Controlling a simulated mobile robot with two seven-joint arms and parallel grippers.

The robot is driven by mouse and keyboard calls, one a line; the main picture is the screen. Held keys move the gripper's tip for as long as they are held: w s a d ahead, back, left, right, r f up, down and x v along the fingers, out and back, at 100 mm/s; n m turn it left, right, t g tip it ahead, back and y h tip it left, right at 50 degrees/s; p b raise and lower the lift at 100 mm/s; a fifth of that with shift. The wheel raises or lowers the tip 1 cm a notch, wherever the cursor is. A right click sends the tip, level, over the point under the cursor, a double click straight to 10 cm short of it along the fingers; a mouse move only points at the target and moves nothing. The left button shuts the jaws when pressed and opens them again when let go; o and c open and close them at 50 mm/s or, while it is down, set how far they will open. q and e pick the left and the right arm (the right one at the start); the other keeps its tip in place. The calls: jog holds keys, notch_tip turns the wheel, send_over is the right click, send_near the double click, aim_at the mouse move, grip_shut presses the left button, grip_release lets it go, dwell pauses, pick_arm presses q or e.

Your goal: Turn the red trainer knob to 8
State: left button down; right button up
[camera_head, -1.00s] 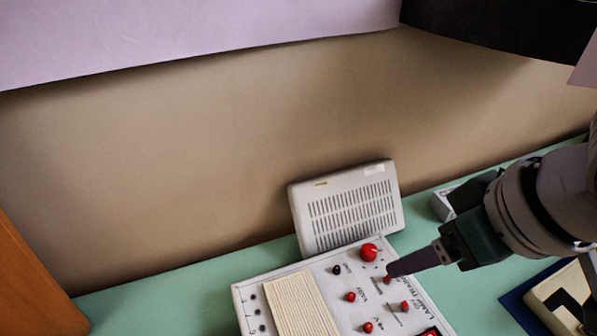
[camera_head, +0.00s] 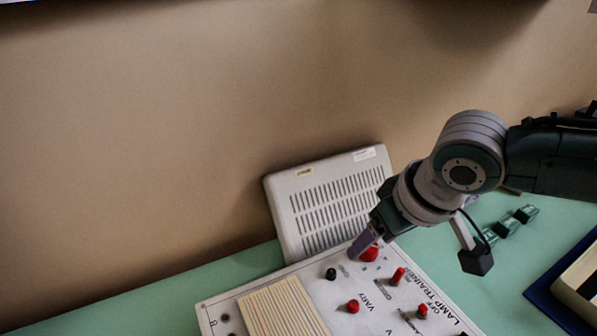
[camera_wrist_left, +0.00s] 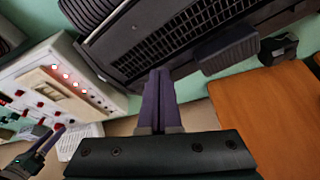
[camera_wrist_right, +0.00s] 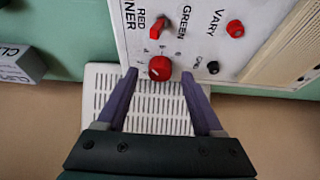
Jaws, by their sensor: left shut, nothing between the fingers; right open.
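The white lamp trainer panel (camera_head: 372,300) lies on the green table. Its large round red knob (camera_head: 369,255) is near the back edge, partly covered by my right gripper (camera_head: 360,250). In the right wrist view the red knob (camera_wrist_right: 160,68) shows between the tips of my open right gripper (camera_wrist_right: 160,76), one finger on each side. I cannot tell whether the fingers touch it, nor read its setting. My left gripper (camera_wrist_left: 153,105) is shut and empty, away from the knob, in front of a dark slatted device (camera_wrist_left: 170,40).
A white slatted box (camera_head: 335,205) leans against the wall behind the panel. Smaller red knobs (camera_head: 398,275) and a black knob (camera_head: 331,273) stand on the panel. Several green blocks (camera_head: 507,227) sit to the right. An orange wooden board (camera_wrist_left: 265,115) is right of my left gripper.

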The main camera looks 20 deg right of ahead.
jog(key=shift+w+f, duration=0.25)
jog(key=shift+f, duration=0.25)
grip_shut()
dwell(0.3)
